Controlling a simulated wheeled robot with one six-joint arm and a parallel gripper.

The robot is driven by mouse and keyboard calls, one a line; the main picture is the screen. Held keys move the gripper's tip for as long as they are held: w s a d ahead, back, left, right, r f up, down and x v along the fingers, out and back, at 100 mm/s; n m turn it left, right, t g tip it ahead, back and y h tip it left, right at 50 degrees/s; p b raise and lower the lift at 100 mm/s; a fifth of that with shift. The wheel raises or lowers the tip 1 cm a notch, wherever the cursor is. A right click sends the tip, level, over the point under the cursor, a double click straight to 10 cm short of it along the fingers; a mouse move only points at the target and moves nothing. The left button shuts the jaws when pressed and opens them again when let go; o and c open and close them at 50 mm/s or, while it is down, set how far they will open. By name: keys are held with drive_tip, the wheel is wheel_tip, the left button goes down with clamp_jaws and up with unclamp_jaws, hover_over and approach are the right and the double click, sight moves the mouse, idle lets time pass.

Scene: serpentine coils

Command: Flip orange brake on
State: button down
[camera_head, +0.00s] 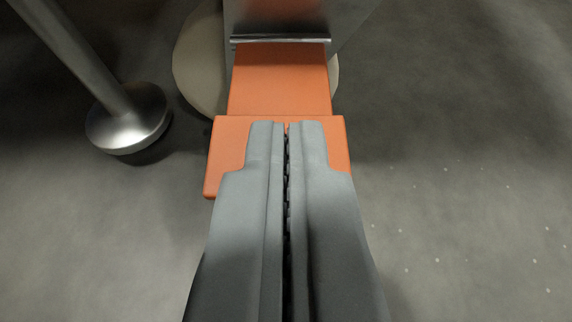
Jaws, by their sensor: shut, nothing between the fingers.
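The orange brake (279,84) is a flat orange lever with a wider block at its near end. It reaches toward me from a metal hinge bar (280,40) at the top middle. My gripper (287,125) is shut and empty. Its grey fingers come up from the bottom edge and lie over the wide near end of the brake, hiding its middle. I cannot tell whether the fingertips touch the brake or are above it.
A metal post with a round foot (127,118) stands on the grey floor at the left. A beige round base (198,62) shows behind the brake. The floor (460,190) to the right is clear apart from small pale specks.

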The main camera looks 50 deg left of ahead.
drive_tip(key=v, duration=1)
drive_tip(key=shift+s, duration=0.15)
drive_tip(key=shift+d, duration=0.15)
